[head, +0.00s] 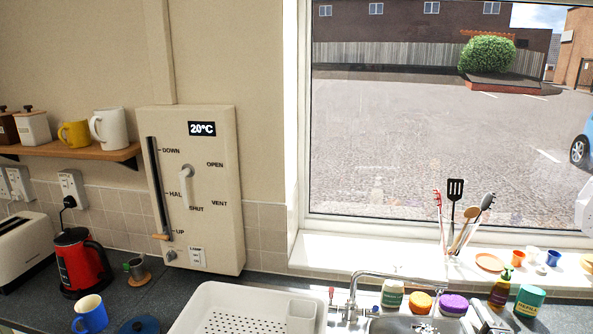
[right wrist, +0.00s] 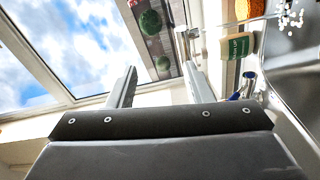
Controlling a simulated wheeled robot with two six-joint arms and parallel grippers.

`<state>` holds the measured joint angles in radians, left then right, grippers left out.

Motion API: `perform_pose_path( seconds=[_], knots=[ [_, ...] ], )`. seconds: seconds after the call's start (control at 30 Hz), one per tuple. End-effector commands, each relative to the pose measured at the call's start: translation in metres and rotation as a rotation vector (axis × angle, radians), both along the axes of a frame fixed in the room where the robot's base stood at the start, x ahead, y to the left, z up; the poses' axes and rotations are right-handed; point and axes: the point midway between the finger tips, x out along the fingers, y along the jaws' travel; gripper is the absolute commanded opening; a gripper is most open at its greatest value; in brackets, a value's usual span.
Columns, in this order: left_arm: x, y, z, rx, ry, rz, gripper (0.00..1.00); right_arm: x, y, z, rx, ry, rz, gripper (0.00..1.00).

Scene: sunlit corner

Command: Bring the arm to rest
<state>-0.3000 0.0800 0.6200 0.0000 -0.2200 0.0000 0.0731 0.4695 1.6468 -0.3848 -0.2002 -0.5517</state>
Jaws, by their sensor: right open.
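My right gripper (head: 484,316) shows at the bottom edge of the head view, right of the sink and close to the bottles there. In the right wrist view its two grey fingers (right wrist: 160,82) stand apart with nothing between them. A container with a green label (right wrist: 238,46) is beyond and to the right of the fingers in that view. My left gripper is not in view.
A wall panel (head: 223,230) with a lever stands behind the counter. A white drainer (head: 205,298), red kettle (head: 75,262) and blue mug (head: 90,312) are left.

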Motion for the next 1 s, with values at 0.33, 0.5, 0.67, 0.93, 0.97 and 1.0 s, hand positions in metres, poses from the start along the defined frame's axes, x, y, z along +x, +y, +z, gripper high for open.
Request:
perform_pose_path(
  seconds=[0.33,0.5,0.67,0.93,0.97,1.0],
  knots=[
    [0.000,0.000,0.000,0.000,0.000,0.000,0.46,-0.148,0.027,-0.090,0.605,0.376,-0.369,0.46],
    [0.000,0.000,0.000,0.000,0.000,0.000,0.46,-0.229,0.051,-0.113,0.846,0.555,-0.557,0.46],
    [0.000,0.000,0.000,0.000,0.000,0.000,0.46,-0.285,0.070,-0.119,0.989,0.674,-0.688,0.46],
    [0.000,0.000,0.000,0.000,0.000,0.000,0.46,-0.356,0.097,-0.115,1.141,0.822,-0.858,0.46],
    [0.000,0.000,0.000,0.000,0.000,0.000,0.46,-0.363,0.100,-0.114,1.152,0.837,-0.876,0.46],
    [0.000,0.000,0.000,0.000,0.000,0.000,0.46,-0.372,0.104,-0.112,1.171,0.857,-0.899,0.46]
  ],
)
